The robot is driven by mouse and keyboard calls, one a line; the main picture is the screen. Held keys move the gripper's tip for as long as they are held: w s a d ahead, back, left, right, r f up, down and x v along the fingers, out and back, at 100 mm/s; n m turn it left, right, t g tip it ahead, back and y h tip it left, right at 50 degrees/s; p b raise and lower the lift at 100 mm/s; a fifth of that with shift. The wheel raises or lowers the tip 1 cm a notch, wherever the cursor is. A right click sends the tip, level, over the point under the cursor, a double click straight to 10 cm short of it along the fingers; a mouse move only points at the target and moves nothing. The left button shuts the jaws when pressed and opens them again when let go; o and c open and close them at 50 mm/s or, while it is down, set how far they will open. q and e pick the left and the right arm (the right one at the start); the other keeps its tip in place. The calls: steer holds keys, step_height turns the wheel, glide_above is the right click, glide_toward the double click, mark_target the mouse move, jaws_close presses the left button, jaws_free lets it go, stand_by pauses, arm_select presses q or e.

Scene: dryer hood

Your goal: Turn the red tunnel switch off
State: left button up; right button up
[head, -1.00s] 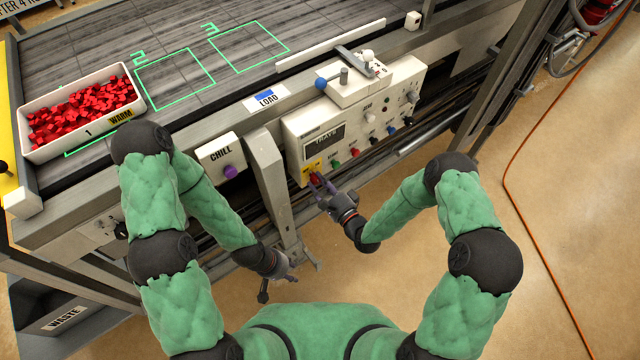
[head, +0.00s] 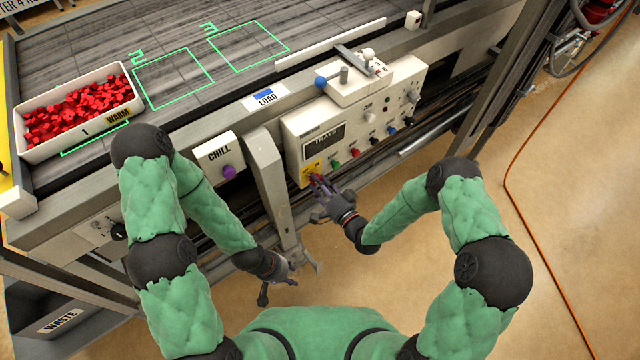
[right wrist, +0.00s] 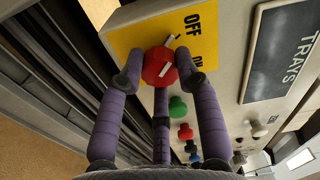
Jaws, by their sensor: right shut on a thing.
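The red tunnel switch (right wrist: 158,68) is a round red knob with a white mark, on a yellow plate (right wrist: 128,38) lettered OFF, with a second label partly hidden. In the head view the red switch (head: 316,178) sits at the lower left of the white control box (head: 300,128). My right gripper (right wrist: 155,80) is shut on the red switch, its purple fingers around the knob. It also shows in the head view (head: 319,186). The white mark slants; I cannot tell which label it selects. My left gripper (head: 278,290) is open and empty, low beside the machine's leg.
Green, red, blue and black knobs (head: 353,152) line the box to the right of the switch. A CHILL box with a purple knob (head: 228,172) is at left. A metal post (head: 265,165) stands between them. A tray of red pieces (head: 24,146) sits on the belt.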

steer(key=shift+s+a+f, duration=0.15)
steer(key=shift+s+a, duration=0.15)
steer(key=o, duration=1.2)
steer(key=shift+a, duration=0.1)
steer(key=shift+c, duration=0.2)
steer(key=shift+w+d, duration=0.1)
steer(key=shift+d, duration=0.1)
steer(key=v, duration=1.2)
